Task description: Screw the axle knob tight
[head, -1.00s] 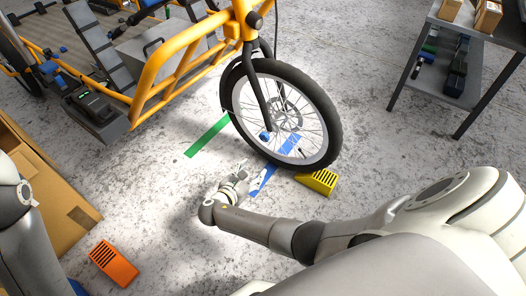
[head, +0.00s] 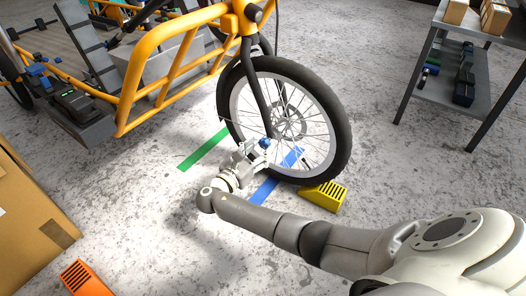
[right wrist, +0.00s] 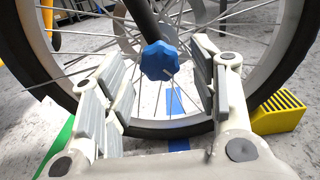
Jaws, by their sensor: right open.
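The blue axle knob (head: 265,143) sits at the lower end of the black fork (head: 261,105) on the front wheel (head: 341,130) of the yellow cargo bike. My right gripper (head: 256,150) is beside the wheel, close to the knob. In the right wrist view the lobed knob (right wrist: 159,60) shows between the two open fingers of my right gripper (right wrist: 160,82), near their tips. I see no finger touching it. A thin metal rod shows beside the knob. My left gripper is not in view.
A yellow wheel chock (head: 325,197) stands against the tyre. Green tape (head: 203,149) and blue tape (head: 265,190) mark the floor. An orange chock (head: 86,278) and a cardboard box (head: 25,220) are at left. A grey shelf (head: 452,95) stands at right.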

